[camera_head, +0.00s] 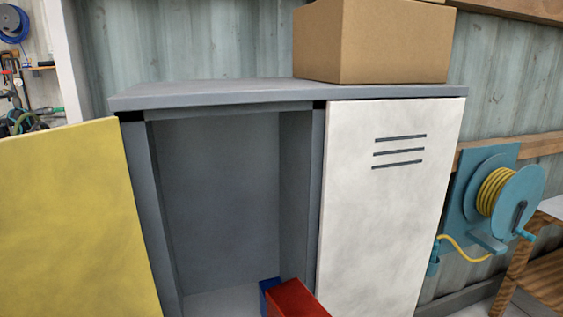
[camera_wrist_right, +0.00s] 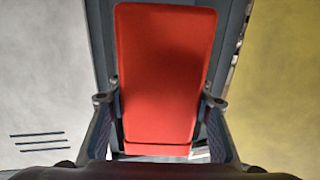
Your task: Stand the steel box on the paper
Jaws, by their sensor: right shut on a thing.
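A red box (camera_wrist_right: 165,70) is between the two fingers of my right gripper (camera_wrist_right: 160,100), which is shut on it in the right wrist view. In the head view a red box (camera_head: 296,301) shows at the bottom edge, in front of the open locker, with its lower part cut off. I cannot tell whether this red box is the steel box. No sheet of paper is visible in either view. My left gripper is in neither view.
The grey locker (camera_head: 200,95) has an open, mostly empty compartment. A yellow door (camera_head: 75,220) stands open at left; a white slotted door (camera_head: 385,220) is shut at right. A cardboard box (camera_head: 370,45) sits on top.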

